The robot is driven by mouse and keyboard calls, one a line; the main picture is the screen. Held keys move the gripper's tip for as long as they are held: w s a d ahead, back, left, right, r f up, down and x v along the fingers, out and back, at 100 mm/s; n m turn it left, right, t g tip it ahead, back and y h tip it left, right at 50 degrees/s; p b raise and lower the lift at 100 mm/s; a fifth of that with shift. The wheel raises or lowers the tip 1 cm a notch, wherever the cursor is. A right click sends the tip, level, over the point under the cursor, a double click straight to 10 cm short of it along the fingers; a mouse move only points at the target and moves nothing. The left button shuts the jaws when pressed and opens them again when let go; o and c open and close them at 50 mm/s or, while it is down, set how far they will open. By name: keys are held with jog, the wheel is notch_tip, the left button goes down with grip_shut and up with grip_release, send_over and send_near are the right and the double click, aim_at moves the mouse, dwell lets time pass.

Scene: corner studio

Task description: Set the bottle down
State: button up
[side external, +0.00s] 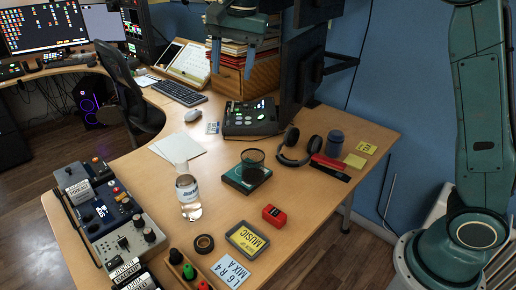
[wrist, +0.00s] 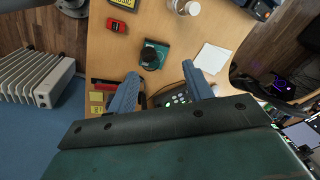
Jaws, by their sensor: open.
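The clear bottle (side external: 188,205) with a label stands upright on the wooden desk (side external: 230,222), left of centre in the side view. The wrist view shows it at the top edge (wrist: 186,7), partly cut off. My gripper (side external: 233,72) is open and empty, high above the back of the desk and well apart from the bottle. In the wrist view, my gripper's two blue fingers (wrist: 161,72) are spread with nothing between them.
A dark cup (side external: 251,160) sits on a teal block (side external: 236,182) right of the bottle. Headphones (side external: 291,149), a red box (side external: 273,215), white paper (side external: 177,147) and a tape roll (side external: 204,244) lie around. Audio gear (side external: 115,218) lines the left edge. Bare desk surrounds the bottle.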

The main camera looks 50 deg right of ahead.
jog(key=s+d+r+n+t, duration=0.1)
jog(key=s+d+n, duration=0.2)
jog(key=s, duration=0.5)
jog(key=s+d+n+t, duration=0.1)
jog(key=s+d+n, duration=0.2)
jog(key=s, duration=0.6)
jog(key=s+d+f+n, duration=0.1)
jog(key=s+f+n, duration=0.1)
jog(key=s+f, duration=0.2)
jog(key=s+d+f+n+t, duration=0.1)
jog(key=s+d+f+n, duration=0.1)
jog(key=s, duration=0.8)
notch_tip(320, 180, down, 2)
jog(key=shift+f+n, duration=0.15)
jog(key=shift+n, duration=0.35)
